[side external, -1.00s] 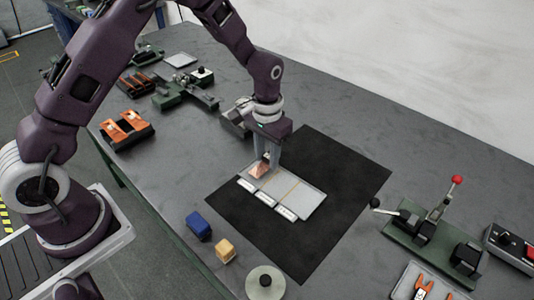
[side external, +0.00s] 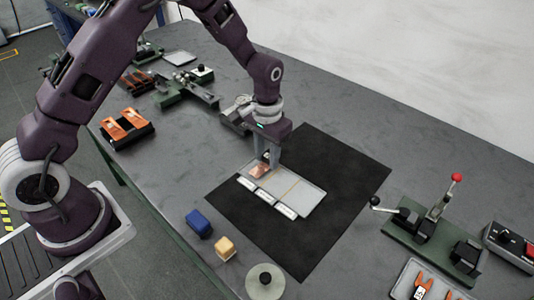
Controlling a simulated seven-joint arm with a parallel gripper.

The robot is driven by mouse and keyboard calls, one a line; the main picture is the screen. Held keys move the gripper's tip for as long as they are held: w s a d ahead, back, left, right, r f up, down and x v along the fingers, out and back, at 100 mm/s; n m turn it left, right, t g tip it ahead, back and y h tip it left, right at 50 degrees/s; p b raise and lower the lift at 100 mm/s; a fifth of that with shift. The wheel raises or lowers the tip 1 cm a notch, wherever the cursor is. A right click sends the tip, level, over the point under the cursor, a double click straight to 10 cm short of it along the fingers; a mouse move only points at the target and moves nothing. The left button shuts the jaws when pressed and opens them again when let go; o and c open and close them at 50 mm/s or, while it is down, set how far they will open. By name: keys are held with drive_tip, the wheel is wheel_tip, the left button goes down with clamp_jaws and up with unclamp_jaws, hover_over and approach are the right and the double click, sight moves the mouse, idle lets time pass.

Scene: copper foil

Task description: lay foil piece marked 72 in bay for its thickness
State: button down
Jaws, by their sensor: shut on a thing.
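A small copper foil piece (side external: 259,171) is at the left bay of a pale grey tray (side external: 310,197). It looks nearly flat, low over or touching the bay floor; I cannot tell which. My gripper (side external: 267,164) points down above the tray's left end, shut on the foil piece at its far edge. The tray has several bays side by side, split by thin dividers, with white labels (side external: 265,196) along the near edge. The label text and the mark on the foil are too small to read. The bays right of the foil look empty.
The tray lies on a black mat (side external: 300,254). A blue block (side external: 198,224), a yellow block (side external: 225,248) and a round grey disc with a black knob (side external: 265,283) stand near the front edge. A green lever tool (side external: 432,230) is at right. The mat's right part is clear.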

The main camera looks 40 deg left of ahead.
sight(267, 158)
drive_tip(key=shift+f, duration=0.4)
idle(0.3)
drive_tip(key=c, duration=1.3)
unclamp_jaws()
drive_tip(key=shift+c, duration=0.2)
drive_tip(key=shift+r, duration=1.55)
drive_tip(key=o, duration=0.5)
drive_tip(key=shift+o, duration=0.2)
drive_tip(key=shift+r, duration=2)
